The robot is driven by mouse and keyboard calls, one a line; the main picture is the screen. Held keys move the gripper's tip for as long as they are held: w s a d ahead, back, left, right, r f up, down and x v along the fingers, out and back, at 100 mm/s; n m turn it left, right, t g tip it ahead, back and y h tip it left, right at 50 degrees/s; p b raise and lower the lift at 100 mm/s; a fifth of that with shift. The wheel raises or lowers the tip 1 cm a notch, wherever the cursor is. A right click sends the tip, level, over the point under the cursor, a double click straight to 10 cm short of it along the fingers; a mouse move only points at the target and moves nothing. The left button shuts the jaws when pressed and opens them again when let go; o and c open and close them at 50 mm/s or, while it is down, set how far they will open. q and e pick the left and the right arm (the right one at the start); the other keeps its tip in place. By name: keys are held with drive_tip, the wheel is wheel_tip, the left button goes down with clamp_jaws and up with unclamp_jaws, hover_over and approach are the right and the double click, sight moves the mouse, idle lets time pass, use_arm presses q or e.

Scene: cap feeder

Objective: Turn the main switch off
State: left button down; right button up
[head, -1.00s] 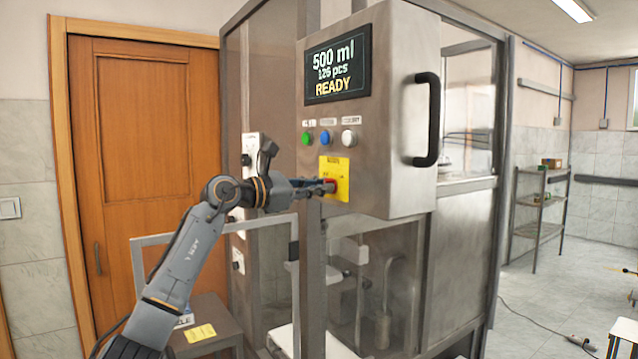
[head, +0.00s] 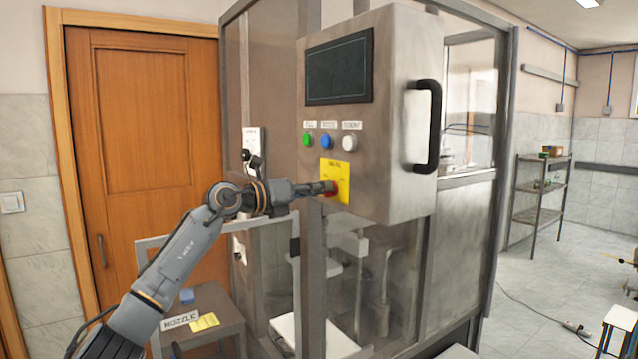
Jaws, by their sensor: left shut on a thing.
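The main switch (head: 331,188) is a red knob on a yellow plate (head: 342,172) on the front of the grey control box. My left gripper (head: 326,188) reaches in from the left and is shut on the red knob, which it partly hides. The exact angle of the knob is too small to tell. The display (head: 339,67) above is dark and blank. My right gripper does not show.
Green (head: 307,139), blue (head: 326,140) and white (head: 349,142) buttons sit just above the plate. A black handle (head: 430,126) juts out on the right. A small table (head: 215,318) stands lower left.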

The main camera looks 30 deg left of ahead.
use_arm(q)
drive_tip(key=shift+n+p, duration=0.95)
drive_tip(key=shift+n, duration=0.95)
drive_tip(key=c, duration=1.4)
unclamp_jaws()
drive_tip(key=shift+a, duration=0.1)
drive_tip(key=shift+v, duration=6)
